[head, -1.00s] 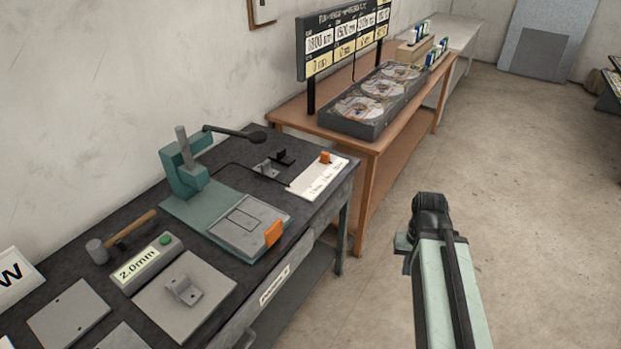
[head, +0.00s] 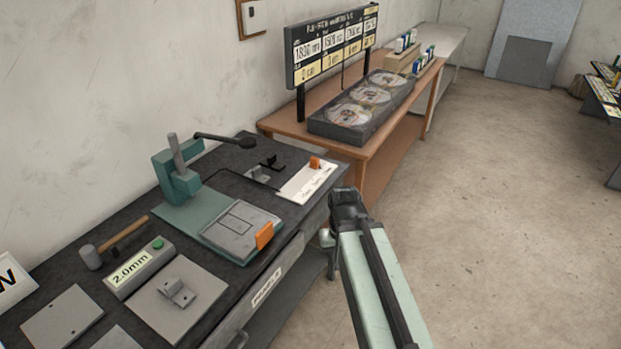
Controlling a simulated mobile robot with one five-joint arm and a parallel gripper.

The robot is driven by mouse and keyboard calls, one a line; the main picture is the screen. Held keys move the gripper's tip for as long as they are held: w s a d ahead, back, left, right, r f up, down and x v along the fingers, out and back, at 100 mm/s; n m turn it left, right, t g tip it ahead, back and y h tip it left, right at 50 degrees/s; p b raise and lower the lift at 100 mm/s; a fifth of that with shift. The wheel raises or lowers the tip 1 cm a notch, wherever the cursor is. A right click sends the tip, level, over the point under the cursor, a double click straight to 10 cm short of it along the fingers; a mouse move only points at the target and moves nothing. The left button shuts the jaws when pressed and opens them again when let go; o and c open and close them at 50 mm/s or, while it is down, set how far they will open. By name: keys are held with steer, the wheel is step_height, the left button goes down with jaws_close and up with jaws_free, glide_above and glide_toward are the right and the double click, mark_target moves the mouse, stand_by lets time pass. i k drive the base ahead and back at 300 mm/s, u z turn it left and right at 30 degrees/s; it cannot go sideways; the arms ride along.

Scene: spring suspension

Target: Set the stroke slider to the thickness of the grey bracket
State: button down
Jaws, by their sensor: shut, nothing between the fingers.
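A grey L-shaped bracket (head: 177,291) stands on a flat grey plate (head: 207,298) at the front of the dark workbench. A box beside it has a green button and a display (head: 132,268) reading 2.0mm. An orange slider knob (head: 315,163) sits near the far end of a white marked scale plate (head: 305,185) at the bench's right end. The scale's marks are too small to read. My arm reaches up from the bottom, ending in a dark joint beside the bench's right edge. My gripper's fingers are hidden beyond it.
A green press (head: 177,180) stands behind a grey plate with an orange tab (head: 264,235). A small grey bracket and a black piece (head: 271,162) sit near the scale. A hammer (head: 110,245) lies at left.

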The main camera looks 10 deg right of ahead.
mark_target(314, 162)
steer(key=i, duration=0.95)
